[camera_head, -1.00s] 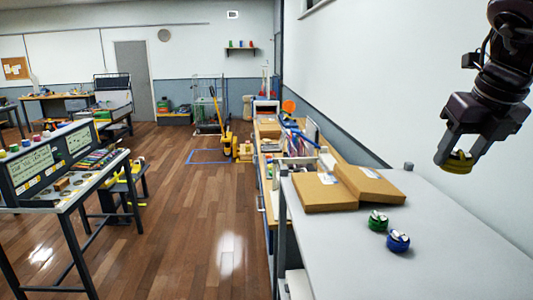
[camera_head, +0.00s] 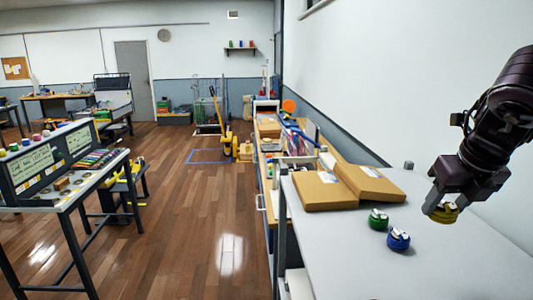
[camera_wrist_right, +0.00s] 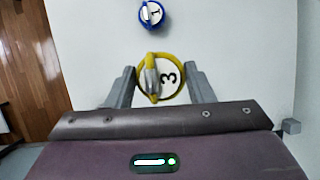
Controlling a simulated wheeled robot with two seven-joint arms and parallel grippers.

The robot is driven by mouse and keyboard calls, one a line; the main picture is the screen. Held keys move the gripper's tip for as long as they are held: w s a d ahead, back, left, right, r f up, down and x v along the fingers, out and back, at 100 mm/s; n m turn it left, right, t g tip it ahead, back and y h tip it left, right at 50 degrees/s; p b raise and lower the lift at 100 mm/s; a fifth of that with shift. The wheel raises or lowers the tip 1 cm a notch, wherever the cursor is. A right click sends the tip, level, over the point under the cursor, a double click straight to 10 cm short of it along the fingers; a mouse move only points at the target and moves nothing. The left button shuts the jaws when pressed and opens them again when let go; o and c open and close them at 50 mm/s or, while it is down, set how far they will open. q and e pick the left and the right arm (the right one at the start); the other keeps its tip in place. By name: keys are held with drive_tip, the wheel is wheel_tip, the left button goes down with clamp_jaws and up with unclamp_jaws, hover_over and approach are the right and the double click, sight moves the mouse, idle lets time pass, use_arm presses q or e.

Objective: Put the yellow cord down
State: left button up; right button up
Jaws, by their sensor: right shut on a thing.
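The yellow cord (camera_head: 445,213) is a small coiled ring between the fingers of my right gripper (camera_head: 442,208), low over the grey tabletop (camera_head: 440,265). The right wrist view shows the yellow cord (camera_wrist_right: 160,78) with a white tag marked 3, between the two fingers of my right gripper (camera_wrist_right: 162,88), which is shut on it. I cannot tell whether the cord touches the table. A green cord (camera_head: 378,219) and a blue cord (camera_head: 398,239) lie on the table to the left. The blue cord (camera_wrist_right: 152,15) also shows in the wrist view. My left gripper is out of view.
Two flat cardboard boxes (camera_head: 322,191) lie at the table's far left. A small grey post (camera_head: 408,165) stands at the back edge by the wall. The table front is clear. A workbench (camera_head: 65,195) stands across the floor at left.

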wheel_tip(320, 180, down, 8)
drive_tip(key=p, duration=0.1)
drive_tip(key=shift+p, duration=0.35)
